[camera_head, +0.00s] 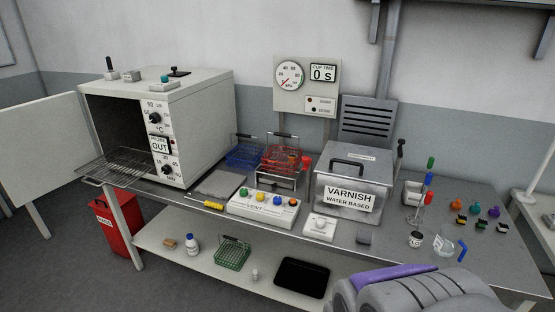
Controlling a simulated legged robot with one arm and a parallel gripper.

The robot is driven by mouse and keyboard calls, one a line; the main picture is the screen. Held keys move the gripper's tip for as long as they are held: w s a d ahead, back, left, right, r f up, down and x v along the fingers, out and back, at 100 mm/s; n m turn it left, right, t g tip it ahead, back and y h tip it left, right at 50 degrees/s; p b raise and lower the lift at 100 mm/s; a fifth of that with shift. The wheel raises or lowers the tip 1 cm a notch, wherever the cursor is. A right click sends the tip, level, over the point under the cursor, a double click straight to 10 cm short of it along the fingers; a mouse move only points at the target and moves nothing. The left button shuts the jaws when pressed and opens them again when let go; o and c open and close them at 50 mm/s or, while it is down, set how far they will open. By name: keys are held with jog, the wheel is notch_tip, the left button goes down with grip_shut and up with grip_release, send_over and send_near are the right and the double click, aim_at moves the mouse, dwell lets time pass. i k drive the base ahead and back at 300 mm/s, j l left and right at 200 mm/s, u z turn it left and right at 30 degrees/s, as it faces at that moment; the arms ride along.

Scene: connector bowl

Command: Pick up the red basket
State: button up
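The red basket (281,159) is an open wire basket with a dark handle bar above it. It stands upright at the back middle of the bench, apparently on or in a small metal stand, beneath the gauge panel. A blue wire basket (245,153) is close to its left. The grey varnish tank (350,195) is close to its right. A grey and purple part at the bottom right seems to be my own arm or body. My gripper's fingers do not show.
The white oven (203,112) has its door open at left, with a wire rack (118,165) sticking out. In front of the baskets lie a button box (262,206) and a grey plate (218,184). Small coloured connectors (476,209) sit at right. A green basket (232,253) is on the lower shelf.

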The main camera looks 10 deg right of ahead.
aim_at(286, 135)
jog(key=i+j+z, duration=0.2)
jog(key=i, duration=0.45)
jog(key=i+j+z, duration=0.2)
jog(key=i+j, duration=0.3)
jog(key=i, duration=0.15)
jog(key=i+j+z, duration=0.2)
jog(key=i+j, duration=0.3)
jog(key=i, duration=0.1)
